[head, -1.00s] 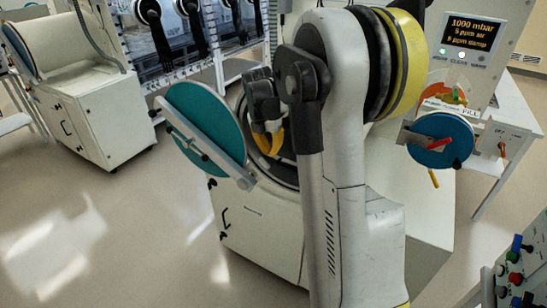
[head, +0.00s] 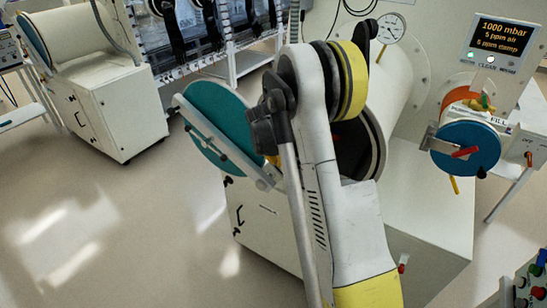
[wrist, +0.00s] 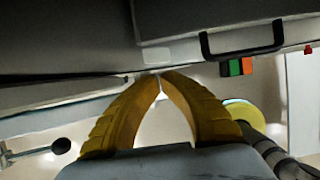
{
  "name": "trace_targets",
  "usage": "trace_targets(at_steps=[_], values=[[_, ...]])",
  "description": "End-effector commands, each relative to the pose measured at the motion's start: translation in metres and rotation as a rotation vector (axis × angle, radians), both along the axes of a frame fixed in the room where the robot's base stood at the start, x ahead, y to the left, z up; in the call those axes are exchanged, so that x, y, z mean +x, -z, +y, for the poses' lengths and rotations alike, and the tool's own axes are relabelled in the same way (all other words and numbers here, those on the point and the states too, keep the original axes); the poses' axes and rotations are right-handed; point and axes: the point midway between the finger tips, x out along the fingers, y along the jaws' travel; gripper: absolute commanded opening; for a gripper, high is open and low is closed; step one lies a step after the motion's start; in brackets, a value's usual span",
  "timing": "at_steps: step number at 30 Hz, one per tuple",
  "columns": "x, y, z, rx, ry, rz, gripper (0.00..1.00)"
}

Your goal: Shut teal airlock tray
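The teal round airlock door (head: 213,112) stands swung open at the left of the large chamber, with a pale metal bar (head: 225,150) across its face. The chamber's dark round opening (head: 357,150) shows behind my arm; whether a tray lies inside I cannot tell. My gripper is mostly hidden behind my own arm in the head view; a bit of yellow finger (head: 273,160) shows beside the door's right edge. In the wrist view my gripper (wrist: 158,75) has its yellow fingertips together, with nothing visible held. The teal face does not show there.
A blue round door with a red handle (head: 468,147) is on a small airlock at right, below a display (head: 503,35). A white cabinet (head: 105,105) stands at left. Open floor lies in front at left. The wrist view shows a black handle (wrist: 242,50) above the fingers.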

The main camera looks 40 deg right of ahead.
Motion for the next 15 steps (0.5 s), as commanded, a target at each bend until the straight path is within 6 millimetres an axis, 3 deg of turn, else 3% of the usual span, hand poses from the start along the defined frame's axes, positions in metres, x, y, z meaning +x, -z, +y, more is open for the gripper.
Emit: trace_targets(at_steps=[6,15], values=[[0.011,-0.002,-0.026,-0.001,0.001,-0.001,0.00],[0.013,-0.003,-0.031,0.000,0.000,0.000,0.00]])
